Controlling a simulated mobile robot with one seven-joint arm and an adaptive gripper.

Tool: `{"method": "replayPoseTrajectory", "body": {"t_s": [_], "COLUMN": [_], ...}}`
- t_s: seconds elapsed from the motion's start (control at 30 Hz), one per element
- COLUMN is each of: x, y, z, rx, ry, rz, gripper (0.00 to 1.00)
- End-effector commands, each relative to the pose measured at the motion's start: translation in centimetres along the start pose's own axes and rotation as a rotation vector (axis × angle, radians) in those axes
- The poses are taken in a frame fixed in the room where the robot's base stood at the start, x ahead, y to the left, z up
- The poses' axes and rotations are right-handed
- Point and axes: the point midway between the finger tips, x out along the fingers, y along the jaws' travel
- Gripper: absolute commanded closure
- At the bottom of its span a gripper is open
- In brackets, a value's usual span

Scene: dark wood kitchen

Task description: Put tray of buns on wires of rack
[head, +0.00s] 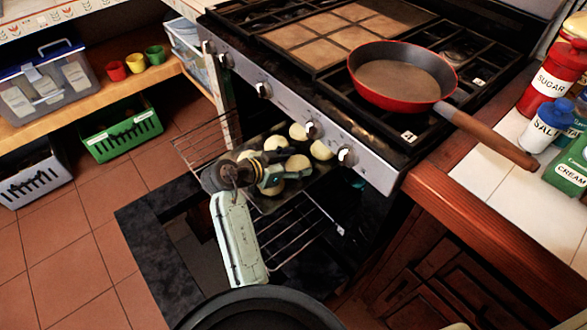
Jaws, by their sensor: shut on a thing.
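The tray of buns (266,204) is at the mouth of the open oven, above the pulled-out wire rack (298,228). Several pale round buns (321,150) sit on it. The rack's wires show on both sides of the tray, at the left and at the near right. My gripper (274,174) is shut on the tray near its front left part, among the buns. My gripper and arm hide part of the tray and rack. I cannot tell whether the tray touches the wires.
The oven door (150,215) is folded down below the rack. A red pan (398,80) stands on the stove, its wooden handle jutting over the right counter. Knobs (346,156) line the stove front. A green crate (120,130) is on the floor at left.

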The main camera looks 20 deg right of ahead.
Motion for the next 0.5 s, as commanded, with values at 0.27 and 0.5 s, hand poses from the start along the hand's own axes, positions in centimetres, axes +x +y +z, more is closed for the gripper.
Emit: {"method": "replayPoseTrajectory", "body": {"t_s": [0.27, 0.5], "x": [1.5, 1.7], "y": [0.0, -0.1], "z": [2.7, 3.1], "rx": [0.001, 0.004], "ry": [0.002, 0.003], "rz": [-0.001, -0.003], "gripper": [1.00, 1.00]}}
